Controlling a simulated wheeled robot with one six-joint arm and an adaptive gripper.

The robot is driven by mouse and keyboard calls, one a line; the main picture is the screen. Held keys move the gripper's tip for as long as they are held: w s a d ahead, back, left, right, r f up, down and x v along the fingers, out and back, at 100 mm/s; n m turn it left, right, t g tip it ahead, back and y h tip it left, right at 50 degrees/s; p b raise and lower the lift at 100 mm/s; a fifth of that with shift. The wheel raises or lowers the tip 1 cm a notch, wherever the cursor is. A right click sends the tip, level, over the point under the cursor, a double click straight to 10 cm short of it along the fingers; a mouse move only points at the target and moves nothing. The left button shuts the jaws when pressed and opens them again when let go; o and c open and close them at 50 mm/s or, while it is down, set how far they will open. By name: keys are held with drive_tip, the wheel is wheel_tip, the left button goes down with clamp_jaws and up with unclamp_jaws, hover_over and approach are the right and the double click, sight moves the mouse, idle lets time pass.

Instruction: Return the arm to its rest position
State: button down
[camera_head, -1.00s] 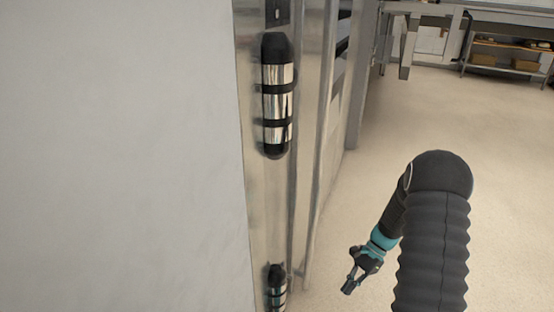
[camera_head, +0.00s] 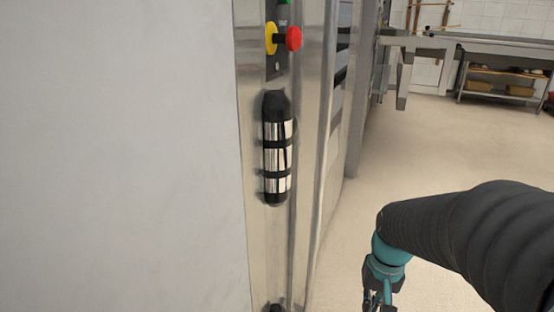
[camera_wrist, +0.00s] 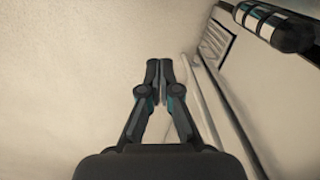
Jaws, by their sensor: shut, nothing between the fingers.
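My gripper (camera_head: 377,300) hangs at the bottom of the head view, below a teal ring at the end of my black ribbed arm. Its tips are at the lower picture edge. In the wrist view my gripper (camera_wrist: 159,64) is shut, with its fingertips together and nothing between them. Pale floor shows behind the fingers. The gripper is apart from the steel oven front on its left in the head view.
A steel oven front bears a black and chrome handle (camera_head: 277,148), a red knob (camera_head: 294,38) and a yellow knob (camera_head: 271,38). A handle (camera_wrist: 272,25) shows in the wrist view. A pale panel (camera_head: 120,150) fills the left. A steel table (camera_head: 480,40) stands far back. Open floor (camera_head: 440,140) lies between.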

drive_tip(key=s+a+r+n+t+p, duration=0.2)
drive_tip(key=s+r, duration=0.7)
drive_tip(key=r, duration=0.6)
drive_tip(key=shift+a+t+h+p, duration=0.3)
drive_tip(key=shift+a+t+p, duration=0.5)
drive_tip(key=shift+t, duration=1)
drive_tip(key=shift+a, duration=0.15)
